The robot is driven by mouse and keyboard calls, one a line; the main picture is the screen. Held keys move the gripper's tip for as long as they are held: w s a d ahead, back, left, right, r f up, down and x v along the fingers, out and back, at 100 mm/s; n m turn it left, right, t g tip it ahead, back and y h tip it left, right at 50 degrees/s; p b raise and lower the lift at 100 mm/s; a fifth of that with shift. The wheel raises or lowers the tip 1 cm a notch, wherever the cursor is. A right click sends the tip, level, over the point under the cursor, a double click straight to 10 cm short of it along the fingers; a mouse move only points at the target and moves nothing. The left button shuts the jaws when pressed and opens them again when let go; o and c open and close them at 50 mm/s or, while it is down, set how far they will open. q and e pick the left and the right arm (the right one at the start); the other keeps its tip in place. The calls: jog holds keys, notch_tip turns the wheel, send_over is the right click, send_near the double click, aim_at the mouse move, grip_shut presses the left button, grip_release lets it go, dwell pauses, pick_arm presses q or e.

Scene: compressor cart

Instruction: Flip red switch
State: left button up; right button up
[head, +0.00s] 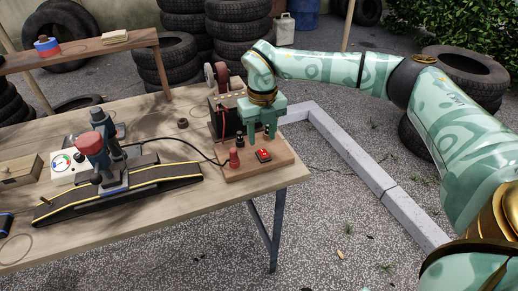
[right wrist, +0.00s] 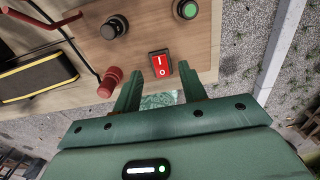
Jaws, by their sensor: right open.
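The red rocker switch (head: 264,155) sits on a wooden board (head: 245,173) at the right corner of the workbench. In the right wrist view the switch (right wrist: 160,64) shows a red half marked I and a half marked O, in a black frame. My right gripper (head: 261,135) is over the board, just behind the switch in the head view, with its fingers pointing down. In the right wrist view its two open fingers (right wrist: 159,80) stand on either side of the switch's line, with nothing between them. Contact cannot be told. My left gripper is not in view.
Near the switch are a red knob (right wrist: 108,80), a black knob (right wrist: 115,27) and a green button (right wrist: 188,9). Tires stand behind.

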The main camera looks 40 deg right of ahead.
aim_at(262, 151)
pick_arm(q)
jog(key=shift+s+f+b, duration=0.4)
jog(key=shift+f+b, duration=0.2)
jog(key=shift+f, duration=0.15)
pick_arm(e)
notch_tip(262, 151, down, 4)
jog(key=shift+f, duration=0.15)
